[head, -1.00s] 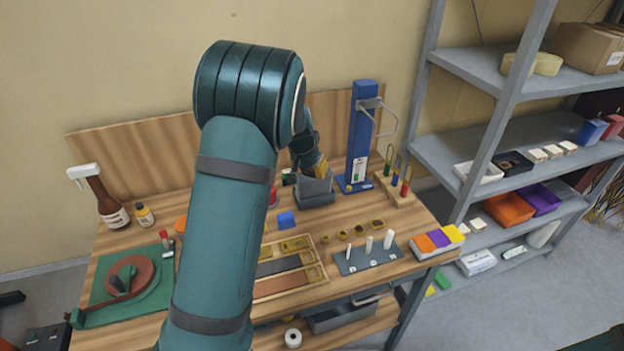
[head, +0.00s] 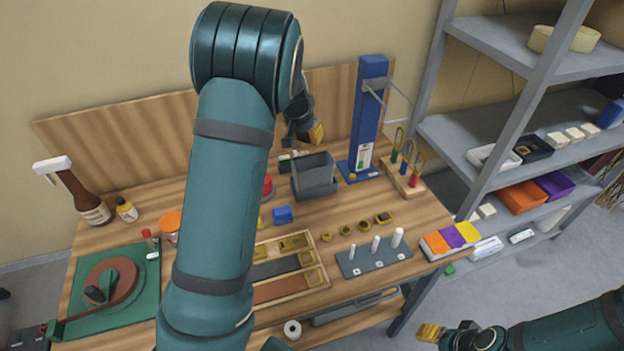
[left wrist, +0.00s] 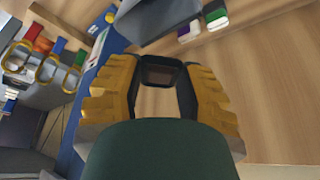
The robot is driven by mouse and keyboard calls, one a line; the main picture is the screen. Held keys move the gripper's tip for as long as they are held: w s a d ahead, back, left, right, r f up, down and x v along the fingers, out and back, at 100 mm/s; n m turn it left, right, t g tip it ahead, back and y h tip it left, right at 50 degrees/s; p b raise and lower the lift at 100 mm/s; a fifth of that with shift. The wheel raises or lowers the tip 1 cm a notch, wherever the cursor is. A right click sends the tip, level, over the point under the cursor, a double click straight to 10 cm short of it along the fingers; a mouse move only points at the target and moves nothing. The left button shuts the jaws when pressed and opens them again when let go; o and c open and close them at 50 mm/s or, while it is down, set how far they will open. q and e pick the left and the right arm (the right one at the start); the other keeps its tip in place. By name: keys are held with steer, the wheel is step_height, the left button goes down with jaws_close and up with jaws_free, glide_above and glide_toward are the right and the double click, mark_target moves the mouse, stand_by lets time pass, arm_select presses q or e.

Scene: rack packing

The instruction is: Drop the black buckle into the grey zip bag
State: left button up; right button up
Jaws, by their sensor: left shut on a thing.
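My left gripper (head: 314,133) is up at the back of the bench, just above and behind the open grey zip bag (head: 315,174). In the left wrist view its yellow fingers (left wrist: 160,82) are shut on the black buckle (left wrist: 160,59), a small dark frame held between the tips. The buckle cannot be made out in the head view. A grey shape at the top of the left wrist view, which looks like the bag, is beyond the fingers and apart from the buckle. My right gripper (head: 430,332) is at the lower right, off the bench; its opening is unclear.
A blue post stand (head: 368,120) with a wire arm rises right of the bag. A wooden block with coloured-handled tools (head: 405,178) is beside it. A blue block (head: 283,214) lies in front. A grey shelf rack (head: 490,150) stands at the right.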

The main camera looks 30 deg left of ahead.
arm_select(q)
steer(key=shift+f+b, duration=1.2)
steer(key=shift+f, duration=0.65)
steer(key=shift+w, duration=0.1)
steer(key=o, duration=1)
steer(key=v, duration=1.2)
